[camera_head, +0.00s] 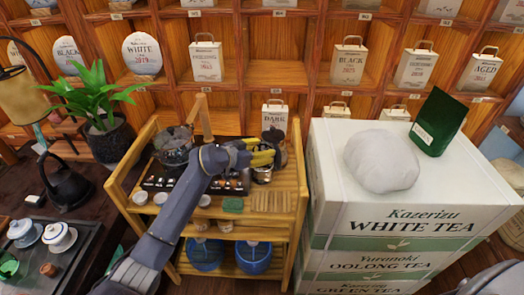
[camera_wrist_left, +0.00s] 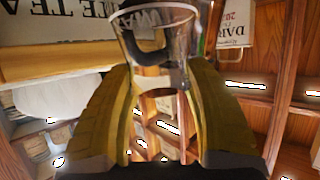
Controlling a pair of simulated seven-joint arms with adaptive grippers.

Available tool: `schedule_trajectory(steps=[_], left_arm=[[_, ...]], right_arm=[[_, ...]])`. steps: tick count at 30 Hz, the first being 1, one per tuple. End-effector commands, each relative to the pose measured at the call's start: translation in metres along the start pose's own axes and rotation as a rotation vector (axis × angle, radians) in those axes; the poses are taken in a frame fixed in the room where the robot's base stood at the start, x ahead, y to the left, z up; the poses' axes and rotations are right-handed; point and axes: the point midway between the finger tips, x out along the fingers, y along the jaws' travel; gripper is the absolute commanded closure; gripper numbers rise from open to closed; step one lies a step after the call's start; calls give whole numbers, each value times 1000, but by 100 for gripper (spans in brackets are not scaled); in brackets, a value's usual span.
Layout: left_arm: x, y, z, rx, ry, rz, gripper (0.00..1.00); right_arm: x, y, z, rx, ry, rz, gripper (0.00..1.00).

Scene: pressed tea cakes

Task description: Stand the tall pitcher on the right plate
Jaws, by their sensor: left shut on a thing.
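My left gripper (camera_head: 268,154) reaches over the right part of the wooden cart. Its yellow fingers are shut on a clear glass pitcher, which is hard to make out in the head view. In the left wrist view the pitcher (camera_wrist_left: 152,66) sits between both fingers (camera_wrist_left: 160,105), its wide rim towards the picture's top. A shiny metal vessel (camera_head: 262,174) shows just below the fingers on the cart. I cannot make out a plate for certain; the gripper and arm hide part of the cart top. My right gripper is out of view.
The wooden cart (camera_head: 294,222) also bears a glass pot (camera_head: 173,146), small white cups (camera_head: 160,198), a green block (camera_head: 233,205) and a slatted mat (camera_head: 272,201). Stacked tea boxes (camera_head: 410,225) stand close on the right, rising beside the cart. Shelves line the back.

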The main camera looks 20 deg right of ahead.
Motion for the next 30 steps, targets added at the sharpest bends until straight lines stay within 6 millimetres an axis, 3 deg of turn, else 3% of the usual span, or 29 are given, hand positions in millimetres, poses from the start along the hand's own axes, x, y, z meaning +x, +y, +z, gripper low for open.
schedule_trajectory(steps=[7, 8, 12, 23, 30], left_arm=[[1, 0, 1, 1, 2, 0, 96], [1, 0, 2, 1, 0, 0, 44], [1, 0, 2, 1, 0, 0, 28], [-1, 0, -1, 1, 0, 0, 26], [-31, 0, 0, 2, 0, -1, 26]], right_arm=[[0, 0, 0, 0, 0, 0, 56], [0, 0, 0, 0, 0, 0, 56], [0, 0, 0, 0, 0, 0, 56], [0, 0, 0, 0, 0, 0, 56], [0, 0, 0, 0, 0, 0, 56]])
